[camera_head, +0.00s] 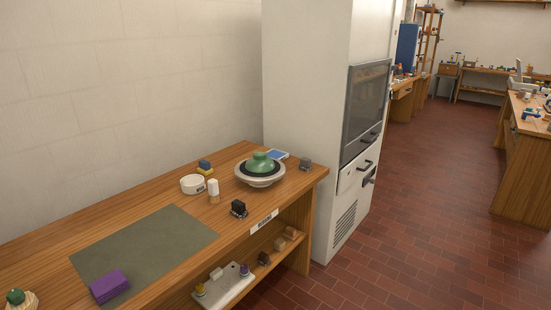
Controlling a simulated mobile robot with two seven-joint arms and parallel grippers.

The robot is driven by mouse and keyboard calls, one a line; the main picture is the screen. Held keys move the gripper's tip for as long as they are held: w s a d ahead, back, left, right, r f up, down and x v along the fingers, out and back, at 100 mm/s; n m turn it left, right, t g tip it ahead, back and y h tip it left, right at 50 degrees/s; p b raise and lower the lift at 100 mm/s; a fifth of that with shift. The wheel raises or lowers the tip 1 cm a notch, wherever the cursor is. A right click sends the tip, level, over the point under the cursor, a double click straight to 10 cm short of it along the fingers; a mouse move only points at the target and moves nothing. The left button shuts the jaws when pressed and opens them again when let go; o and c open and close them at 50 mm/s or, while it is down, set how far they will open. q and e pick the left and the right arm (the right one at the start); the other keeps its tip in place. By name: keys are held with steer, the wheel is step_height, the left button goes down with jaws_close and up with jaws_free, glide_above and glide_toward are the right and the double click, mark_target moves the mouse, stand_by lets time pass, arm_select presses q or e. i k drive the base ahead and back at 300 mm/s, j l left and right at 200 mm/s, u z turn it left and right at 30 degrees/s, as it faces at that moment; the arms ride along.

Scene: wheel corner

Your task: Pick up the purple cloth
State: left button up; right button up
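The purple cloth (109,286) shows in the head view at the lower left. It looks like a small folded block and lies on the near left part of a grey-green mat (160,246) on the wooden workbench (62,238). Nothing covers it. Neither of my grippers is in the head view, so their state does not show.
On the bench stand a green-topped wheel (261,165), a white bowl (192,184), a white bottle (213,190) and a small dark object (238,208). A green-topped item (17,298) is left of the cloth. A tall white cabinet (305,85) stands beyond. Red tiled floor (420,240) is open at right.

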mark_target(104, 288)
steer(key=k+l+u, duration=0.1)
steer(key=u, duration=1.1)
steer(key=k+j, duration=0.05)
steer(key=j, duration=0.05)
